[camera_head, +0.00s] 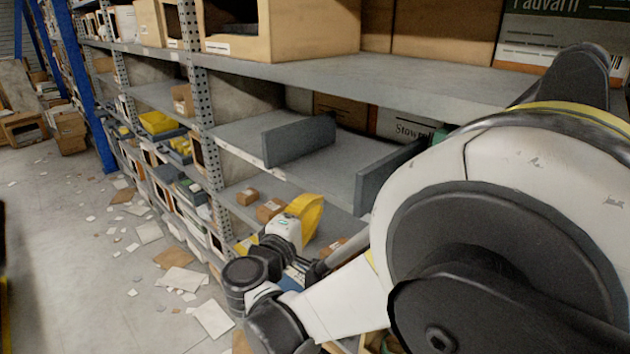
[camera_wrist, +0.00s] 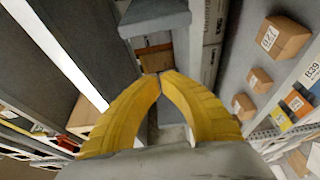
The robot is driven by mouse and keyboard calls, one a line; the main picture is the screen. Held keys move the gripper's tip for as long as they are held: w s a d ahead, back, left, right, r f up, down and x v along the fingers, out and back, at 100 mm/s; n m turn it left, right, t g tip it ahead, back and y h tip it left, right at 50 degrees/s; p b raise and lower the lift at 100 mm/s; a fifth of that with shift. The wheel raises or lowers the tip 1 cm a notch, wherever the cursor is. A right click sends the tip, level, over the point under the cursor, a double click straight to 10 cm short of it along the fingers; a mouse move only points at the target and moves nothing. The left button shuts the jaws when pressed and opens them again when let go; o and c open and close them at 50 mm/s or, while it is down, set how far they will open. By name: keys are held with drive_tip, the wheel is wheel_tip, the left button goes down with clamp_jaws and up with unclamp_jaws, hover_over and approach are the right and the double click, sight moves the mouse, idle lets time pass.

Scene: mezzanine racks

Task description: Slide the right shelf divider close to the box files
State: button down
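Two grey shelf dividers stand on the middle shelf in the head view. The left divider (camera_head: 298,140) is in full view; the right divider (camera_head: 378,182) is partly hidden behind my arm. My gripper (camera_head: 312,205) is in front of the rack, below and left of the right divider, with yellow fingers. In the wrist view the fingertips (camera_wrist: 159,75) meet, with nothing visible held between them. A grey block-like end (camera_wrist: 155,18) lies beyond the tips, apart from them; I cannot tell which divider it is.
Small cartons (camera_head: 270,210) sit on the shelf below, and also show at right in the wrist view (camera_wrist: 283,38). A perforated upright (camera_head: 203,110) stands left of the dividers. The upper shelf (camera_head: 330,76) overhangs them. Papers litter the aisle floor.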

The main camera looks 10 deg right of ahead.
drive_tip(key=w+d+b, duration=0.2)
drive_tip(key=w+d, duration=0.2)
drive_tip(key=d, duration=0.4)
drive_tip(key=shift+w, duration=0.15)
drive_tip(key=s+d, duration=0.6)
drive_tip(key=s, duration=0.3)
drive_tip(key=shift+d, duration=0.3)
